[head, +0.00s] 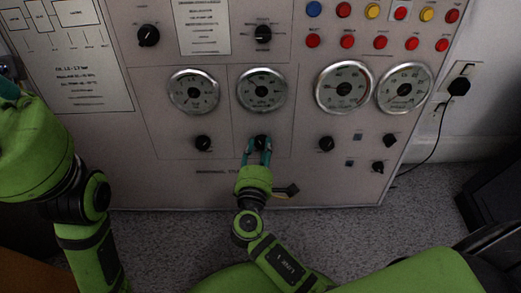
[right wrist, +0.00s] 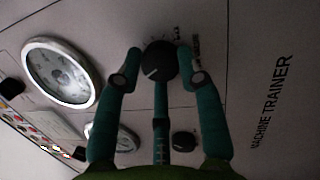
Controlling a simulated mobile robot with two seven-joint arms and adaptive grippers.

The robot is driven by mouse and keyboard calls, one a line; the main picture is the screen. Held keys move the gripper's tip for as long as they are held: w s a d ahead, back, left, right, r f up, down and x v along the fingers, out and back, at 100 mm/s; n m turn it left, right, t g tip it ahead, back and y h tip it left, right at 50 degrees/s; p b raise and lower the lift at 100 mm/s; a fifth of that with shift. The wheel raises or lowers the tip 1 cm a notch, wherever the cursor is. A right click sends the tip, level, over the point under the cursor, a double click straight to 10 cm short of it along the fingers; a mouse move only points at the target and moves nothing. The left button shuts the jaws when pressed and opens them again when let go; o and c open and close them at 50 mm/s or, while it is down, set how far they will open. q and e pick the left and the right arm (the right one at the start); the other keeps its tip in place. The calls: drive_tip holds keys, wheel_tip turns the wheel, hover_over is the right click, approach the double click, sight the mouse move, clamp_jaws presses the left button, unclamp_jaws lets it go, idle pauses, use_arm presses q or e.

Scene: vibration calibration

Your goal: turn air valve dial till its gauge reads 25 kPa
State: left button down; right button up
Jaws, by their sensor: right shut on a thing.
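The black dial (head: 261,141) sits on the panel below the second round gauge (head: 262,91) from the left. My right gripper (head: 259,147) is shut on this dial, with one teal finger on each side. In the right wrist view, the dial (right wrist: 158,61) shows a pale pointer mark between the fingertips (right wrist: 161,72). The gauge (right wrist: 60,71) shows at the left there, but its reading is too small and blurred to tell. My left gripper (head: 8,90) shows only as a teal bit at the left edge, its fingertips cut off.
A similar dial (head: 202,143) is to the left and another (head: 326,144) to the right. Other gauges (head: 193,92) flank the middle one. Coloured buttons (head: 380,42) fill the upper right. A black plug and cable (head: 458,87) hang on the wall at right.

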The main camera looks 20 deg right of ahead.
drive_tip(key=shift+d+m, duration=0.3)
drive_tip(key=shift+m, duration=0.2)
drive_tip(key=o, duration=1.1)
drive_tip(key=shift+o, duration=0.2)
drive_tip(key=shift+a, duration=0.15)
drive_tip(key=shift+s+a, duration=0.15)
drive_tip(key=shift+s, duration=0.05)
drive_tip(key=v, duration=1.1)
drive_tip(key=shift+s, duration=0.2)
drive_tip(key=shift+r, duration=0.1)
